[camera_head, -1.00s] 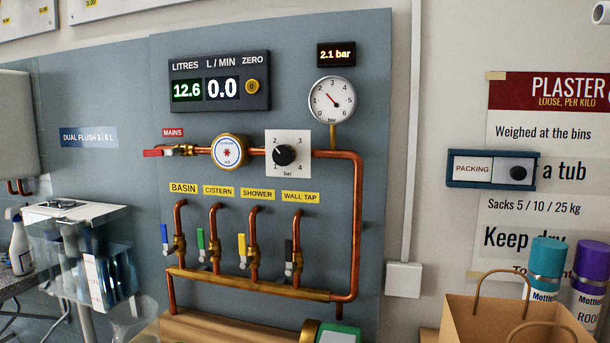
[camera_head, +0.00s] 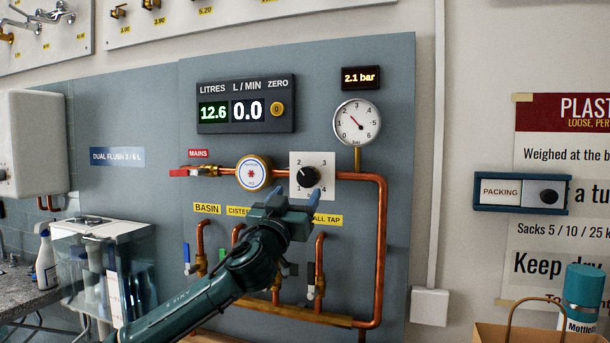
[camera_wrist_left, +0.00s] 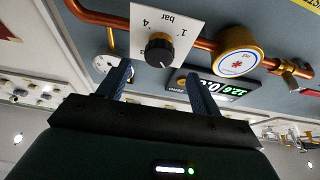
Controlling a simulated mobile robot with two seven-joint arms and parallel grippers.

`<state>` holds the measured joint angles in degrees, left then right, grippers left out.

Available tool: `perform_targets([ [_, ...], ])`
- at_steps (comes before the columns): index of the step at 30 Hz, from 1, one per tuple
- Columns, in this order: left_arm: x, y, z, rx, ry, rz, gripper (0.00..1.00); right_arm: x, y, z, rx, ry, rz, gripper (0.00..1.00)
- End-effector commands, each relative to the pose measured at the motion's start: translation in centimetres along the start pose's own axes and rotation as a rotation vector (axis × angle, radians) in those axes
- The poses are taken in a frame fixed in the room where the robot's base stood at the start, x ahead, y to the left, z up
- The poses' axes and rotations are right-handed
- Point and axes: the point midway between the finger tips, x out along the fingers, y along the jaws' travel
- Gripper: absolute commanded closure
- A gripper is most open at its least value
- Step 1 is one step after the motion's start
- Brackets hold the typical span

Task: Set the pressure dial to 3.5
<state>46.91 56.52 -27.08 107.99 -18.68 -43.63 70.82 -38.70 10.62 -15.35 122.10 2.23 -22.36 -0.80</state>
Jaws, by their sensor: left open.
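The pressure dial (camera_head: 305,176) is a black knob on a white plate marked 1 to 4 bar. Its white mark points to the upper left, near the 2. The display above (camera_head: 361,78) reads 2.1 bar, and the round gauge (camera_head: 357,121) has its needle near 2. My left gripper (camera_head: 296,197) is open and empty, just below the plate in the head view. In the left wrist view the fingers (camera_wrist_left: 157,70) point toward the knob (camera_wrist_left: 160,49), one to each side of its line, apparently short of it. My right gripper is not in view.
The copper pipe (camera_head: 377,260) runs around the dial, with the mains meter (camera_head: 254,173) close to its left. Tap valves with coloured levers hang below, partly hidden by my left arm. The litre counter (camera_head: 246,104) sits above. The panel right of the pipe is clear.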

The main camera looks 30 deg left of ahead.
Motion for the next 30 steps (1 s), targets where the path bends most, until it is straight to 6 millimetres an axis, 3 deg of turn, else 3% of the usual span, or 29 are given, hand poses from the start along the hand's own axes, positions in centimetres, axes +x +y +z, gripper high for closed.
perform_targets([
  [1, 1.4, 0.0, -0.5, 0.000, 0.000, -0.003, 0.35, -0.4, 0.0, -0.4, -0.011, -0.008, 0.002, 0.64],
  [6, 4.3, 0.0, -0.3, 0.001, 0.000, -0.001, 0.35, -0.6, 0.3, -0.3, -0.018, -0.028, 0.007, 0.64],
  [12, 6.1, 0.0, -0.1, 0.000, 0.000, 0.000, 0.35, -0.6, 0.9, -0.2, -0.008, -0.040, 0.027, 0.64],
  [23, 6.5, 0.1, 0.1, 0.002, -0.001, 0.001, 0.35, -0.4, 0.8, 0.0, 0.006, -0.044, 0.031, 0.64],
  [30, 6.5, 0.0, 0.1, 0.002, -0.001, 0.001, 0.54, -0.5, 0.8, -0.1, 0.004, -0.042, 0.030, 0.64],
])
